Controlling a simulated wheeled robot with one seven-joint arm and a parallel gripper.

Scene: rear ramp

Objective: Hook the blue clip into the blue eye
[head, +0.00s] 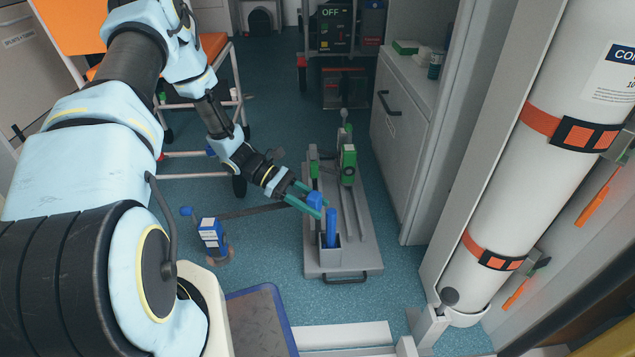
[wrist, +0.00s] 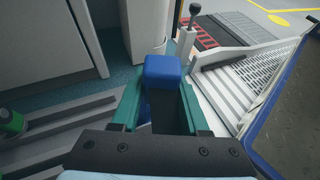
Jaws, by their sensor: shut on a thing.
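My gripper (head: 312,199) is low over a grey wheeled-looking plate, its teal fingers shut on a blue block, which I take to be the blue clip (head: 315,200). In the wrist view the blue clip (wrist: 162,72) shows between the fingertips (wrist: 160,100). A dark strap (head: 258,210) runs from near a floor reel (head: 211,236) towards my gripper; its joint with the clip is hidden. Another blue upright piece (head: 331,228) stands in a grey box, just right of my gripper. I cannot pick out the blue eye with certainty.
The grey plate (head: 360,263) carries rails and green-marked fittings (head: 348,163). An orange seat frame (head: 195,152) stands at the left. A grey cabinet (head: 400,145) and a large white cylinder (head: 520,150) stand at the right. Blue floor is free behind the plate.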

